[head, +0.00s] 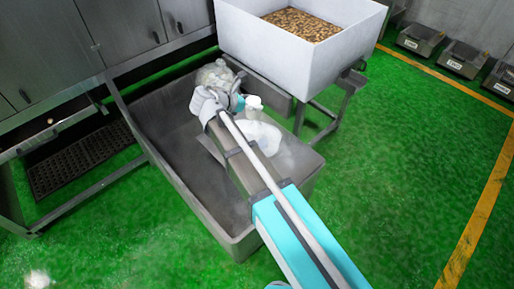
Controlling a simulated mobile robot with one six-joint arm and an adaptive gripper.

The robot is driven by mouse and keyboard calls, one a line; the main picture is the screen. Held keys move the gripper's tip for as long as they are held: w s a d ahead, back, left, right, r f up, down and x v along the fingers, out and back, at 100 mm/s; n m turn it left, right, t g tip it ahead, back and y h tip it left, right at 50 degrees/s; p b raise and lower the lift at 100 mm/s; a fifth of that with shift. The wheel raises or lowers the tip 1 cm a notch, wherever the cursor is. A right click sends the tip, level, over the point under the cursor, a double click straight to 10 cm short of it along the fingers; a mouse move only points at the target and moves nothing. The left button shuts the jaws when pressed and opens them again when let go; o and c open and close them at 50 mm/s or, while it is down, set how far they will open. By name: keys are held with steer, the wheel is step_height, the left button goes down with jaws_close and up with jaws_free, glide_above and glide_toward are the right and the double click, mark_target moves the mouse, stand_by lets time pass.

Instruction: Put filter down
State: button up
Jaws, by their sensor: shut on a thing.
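My arm reaches from the lower right over a grey tub (170,150), and its wrist joints sit above the tub's far half. My gripper (238,98) is at the arm's far end, small and partly hidden by the wrist. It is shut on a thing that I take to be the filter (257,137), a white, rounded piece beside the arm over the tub. The grip itself and the gap between the filter and the tub floor cannot be made out. A pale, translucent lump (215,74) shows just beyond the wrist.
A white bin (260,50) of brown pieces (303,24) stands on a metal frame behind the tub. Steel cabinets (70,45) line the left, above a dark floor grate (80,160). Small metal boxes (463,60) stand at upper right. The green floor (410,170) is clear on the right.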

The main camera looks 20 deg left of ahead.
steer(key=shift+s+a+f, duration=0.15)
steer(key=shift+s+a, duration=0.05)
steer(key=s+d+f+n+y+b, duration=0.1)
steer(key=d+f+b, duration=0.1)
steer(key=f+b, duration=1.5)
steer(key=s+d+f+n+t+y+b, duration=0.1)
steer(key=s+d+f+n+y+b, duration=0.1)
steer(key=f+b, duration=1.4)
steer(key=shift+f+n+t+y+b, duration=0.3)
steer(key=shift+f+b, duration=0.1)
steer(key=shift+b, duration=0.1)
steer(key=shift+w, duration=0.1)
steer(key=w+a+f+b, duration=0.5)
steer(key=w+f+b, duration=0.4)
steer(key=w, duration=0.2)
steer(key=shift+w+a, duration=0.3)
steer(key=shift+a, duration=0.05)
